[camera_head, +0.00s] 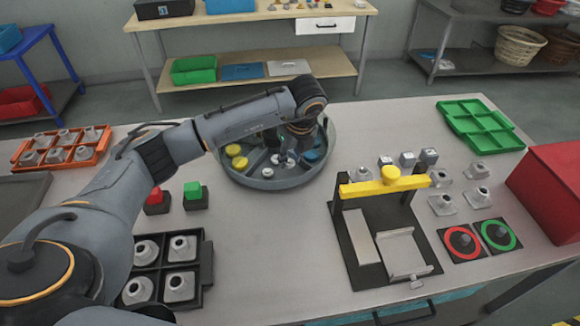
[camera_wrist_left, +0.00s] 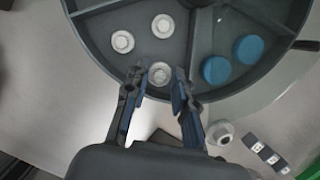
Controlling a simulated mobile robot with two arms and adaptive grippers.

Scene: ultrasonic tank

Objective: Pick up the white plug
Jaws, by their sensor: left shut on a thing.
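A round grey tray (camera_head: 240,181) with dividers stands on the table and holds the white plugs in one compartment. My left gripper (camera_wrist_left: 160,88) reaches down into this tray and is shut on a white plug (camera_wrist_left: 160,72), which sits between its fingertips. Two other white plugs, one at the left (camera_wrist_left: 122,41) and one farther up (camera_wrist_left: 163,25), lie apart from the fingers in the same compartment. In the head view a white plug (camera_head: 267,172) shows near the front of the tray, while my arm partly hides the gripper. My right gripper is in neither view.
Yellow plugs (camera_head: 237,157) and blue plugs (camera_wrist_left: 217,69) lie in other compartments. A black stand with a yellow bar (camera_head: 385,186) is to the right. Red and green buttons (camera_head: 193,190) and a black holder (camera_head: 207,262) are at the left. The table's front middle is clear.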

